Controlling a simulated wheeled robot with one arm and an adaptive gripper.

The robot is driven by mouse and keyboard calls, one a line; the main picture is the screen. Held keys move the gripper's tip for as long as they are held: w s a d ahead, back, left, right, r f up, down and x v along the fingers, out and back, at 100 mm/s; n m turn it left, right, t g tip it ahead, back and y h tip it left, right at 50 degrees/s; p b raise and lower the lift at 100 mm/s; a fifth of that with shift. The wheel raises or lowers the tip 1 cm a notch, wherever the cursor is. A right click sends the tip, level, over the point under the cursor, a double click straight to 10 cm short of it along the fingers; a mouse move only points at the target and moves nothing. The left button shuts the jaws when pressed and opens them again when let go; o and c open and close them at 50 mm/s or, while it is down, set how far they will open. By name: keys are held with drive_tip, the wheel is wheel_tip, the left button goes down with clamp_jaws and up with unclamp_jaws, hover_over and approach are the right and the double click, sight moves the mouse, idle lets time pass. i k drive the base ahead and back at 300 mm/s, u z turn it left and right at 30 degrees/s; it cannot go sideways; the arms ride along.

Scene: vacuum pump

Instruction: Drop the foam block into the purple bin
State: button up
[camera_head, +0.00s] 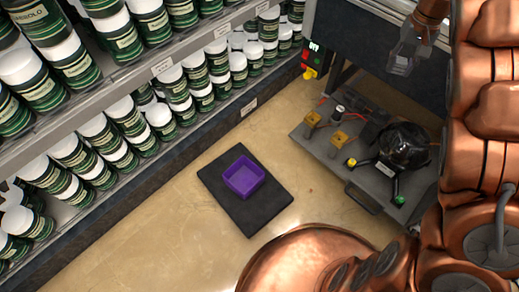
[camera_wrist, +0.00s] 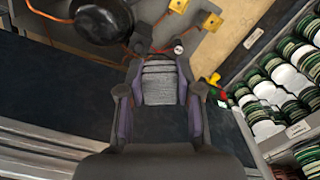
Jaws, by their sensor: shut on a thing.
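The purple bin (camera_head: 244,190) is a small open square box, and it looks empty. It stands upright on a black mat on the floor in the head view. My gripper (camera_head: 400,62) is at the upper right of that view, well apart from the bin and up by the dark cabinet. In the wrist view my gripper (camera_wrist: 160,62) is shut on a grey, ribbed-looking piece, the foam block (camera_wrist: 159,88), which sits between the two fingers. The bin is not visible in the wrist view. The block is hard to make out in the head view.
A grey cart (camera_head: 325,155) with a dark pump (camera_head: 402,145) and brass fittings stands right of the bin, below my gripper. Shelves (camera_head: 150,70) of green-and-white jars line the left. The black mat (camera_head: 254,217) has bare floor around it.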

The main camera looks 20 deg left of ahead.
sight(249, 180)
drive_tip(key=u, duration=1.45)
